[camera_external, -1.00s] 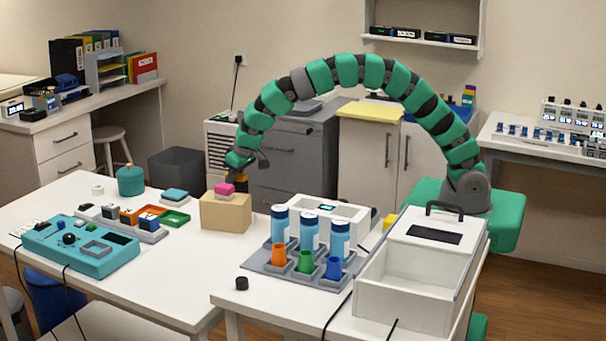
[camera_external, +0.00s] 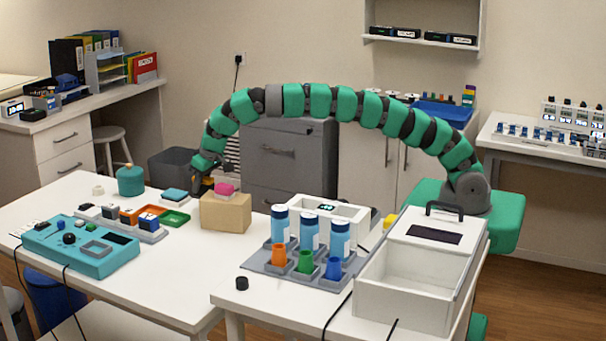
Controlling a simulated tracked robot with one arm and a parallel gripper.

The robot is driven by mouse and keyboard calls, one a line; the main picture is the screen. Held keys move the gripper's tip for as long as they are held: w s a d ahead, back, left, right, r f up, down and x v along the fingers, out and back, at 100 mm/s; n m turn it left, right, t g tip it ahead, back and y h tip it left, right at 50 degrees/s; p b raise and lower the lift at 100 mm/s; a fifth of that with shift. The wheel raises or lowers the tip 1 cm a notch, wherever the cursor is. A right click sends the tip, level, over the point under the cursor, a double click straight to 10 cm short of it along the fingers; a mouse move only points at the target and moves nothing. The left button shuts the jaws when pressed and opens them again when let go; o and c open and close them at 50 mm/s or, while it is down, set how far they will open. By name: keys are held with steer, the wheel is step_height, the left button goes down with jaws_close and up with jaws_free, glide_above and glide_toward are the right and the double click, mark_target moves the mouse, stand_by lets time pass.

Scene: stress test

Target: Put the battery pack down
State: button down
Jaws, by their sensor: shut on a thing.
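My gripper (camera_external: 201,184) is at the end of the arched teal and black arm. Whether the pack touches the table cannot be told.
A grey tray with small modules (camera_external: 150,221) and a teal console (camera_external: 80,250) are at the left. A teal round pot (camera_external: 130,181) stands behind them. Blue-capped bottles (camera_external: 309,232) and an open white bin (camera_external: 405,300) are at the right.

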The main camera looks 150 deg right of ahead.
mark_target(205, 179)
steer(key=shift+w+d+f, duration=0.1)
steer(key=shift+w+d, duration=0.2)
steer(key=shift+d, duration=0.25)
steer(key=shift+w+d, duration=0.25)
steer(key=shift+d, duration=0.3)
steer(key=shift+f, duration=1.75)
steer(key=shift+f, duration=0.1)
steer(key=c, duration=1.2)
jaws_free()
steer(key=shift+o, duration=0.2)
steer(key=v, duration=1.2)
steer(key=shift+a, duration=0.1)
